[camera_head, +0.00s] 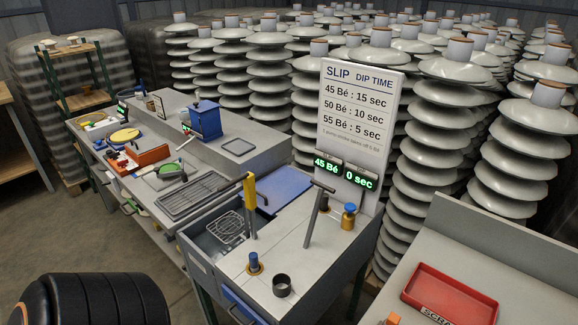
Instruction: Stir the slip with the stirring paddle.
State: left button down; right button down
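A tall rod with a T-shaped handle (318,212) stands nearly upright on the grey bench by the sign; it may be the stirring paddle, but its lower end is not clear. An open grey basin (195,246) is sunk in the bench's left part, with a wire basket (227,229) in it. Slip inside it cannot be made out clearly. A yellow upright piece with a dark hooked handle (250,195) stands at the basin's right edge. Neither gripper is in view. A black ribbed part of mine shows at the lower left.
A sign (358,130) with green displays reading "45 Bé" and "0 sec" stands behind the bench. A blue panel (285,188), a brass weight (348,217), a blue-topped knob (254,263) and a dark cup (282,285) are nearby. A red tray (450,292) lies at right.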

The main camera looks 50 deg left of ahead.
aim_at(323, 187)
jog(key=k+u, duration=0.15)
jog(key=u, duration=1.15)
